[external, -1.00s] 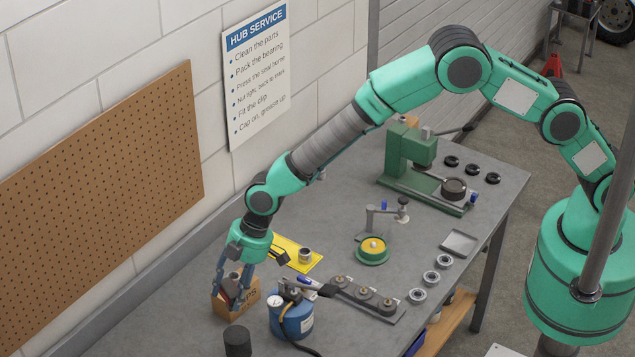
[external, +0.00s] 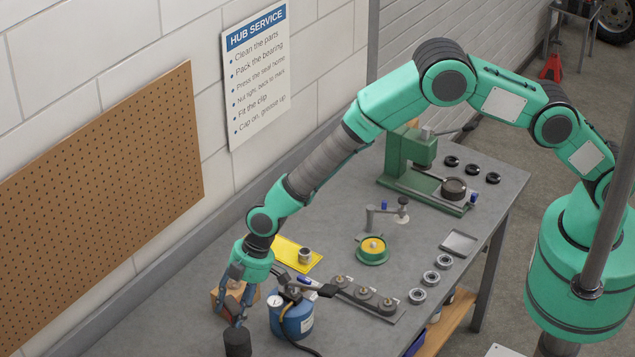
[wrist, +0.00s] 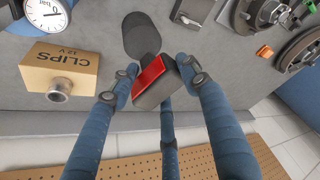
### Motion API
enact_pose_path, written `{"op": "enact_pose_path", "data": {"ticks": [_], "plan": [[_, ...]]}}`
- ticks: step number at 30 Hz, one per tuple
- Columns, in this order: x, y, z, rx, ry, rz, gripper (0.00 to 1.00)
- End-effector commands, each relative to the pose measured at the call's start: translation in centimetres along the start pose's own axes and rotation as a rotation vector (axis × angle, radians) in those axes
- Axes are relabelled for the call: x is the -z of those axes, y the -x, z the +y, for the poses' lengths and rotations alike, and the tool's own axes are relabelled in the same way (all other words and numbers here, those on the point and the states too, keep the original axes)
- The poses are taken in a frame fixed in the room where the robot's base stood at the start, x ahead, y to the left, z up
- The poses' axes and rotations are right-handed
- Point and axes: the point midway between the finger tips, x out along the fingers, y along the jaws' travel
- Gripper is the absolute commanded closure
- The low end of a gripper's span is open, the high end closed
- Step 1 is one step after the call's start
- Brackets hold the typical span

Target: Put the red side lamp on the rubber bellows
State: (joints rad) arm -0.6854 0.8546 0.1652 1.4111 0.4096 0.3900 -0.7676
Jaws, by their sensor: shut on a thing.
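The red side lamp (wrist: 151,78) is a dark block with a red lens, held between my gripper's blue fingers in the wrist view. My gripper (wrist: 157,84) is shut on it. The rubber bellows (wrist: 141,36) is a black upright cylinder, just beyond the lamp in the wrist view. In the external view the bellows (external: 237,343) stands at the near edge of the picture, with my gripper (external: 234,315) close above it. The lamp is mostly hidden by the fingers there. Whether lamp and bellows touch is hard to tell.
A CLIPS carton (wrist: 60,66) with a metal fitting (wrist: 60,90) beside it stands left of the gripper in the wrist view. A blue tank (external: 293,320) with a gauge (external: 275,301) is close on the right in the external view. A yellow mat (external: 296,254) lies behind.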

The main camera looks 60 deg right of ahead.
Motion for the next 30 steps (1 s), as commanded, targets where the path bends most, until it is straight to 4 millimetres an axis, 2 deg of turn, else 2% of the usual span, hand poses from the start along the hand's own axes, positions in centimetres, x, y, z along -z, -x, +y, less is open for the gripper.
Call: {"op": "enact_pose_path", "data": {"ticks": [11,26,27,30], "plan": [[-1.2,-3.0,0.0,0.000,-0.002,-0.001,0.85],[-1.4,-3.5,0.0,0.000,0.000,0.000,0.85],[-1.4,-3.5,0.0,0.000,-0.001,-0.001,0.50],[-1.4,-3.5,0.0,0.000,0.000,0.000,0.34]]}}
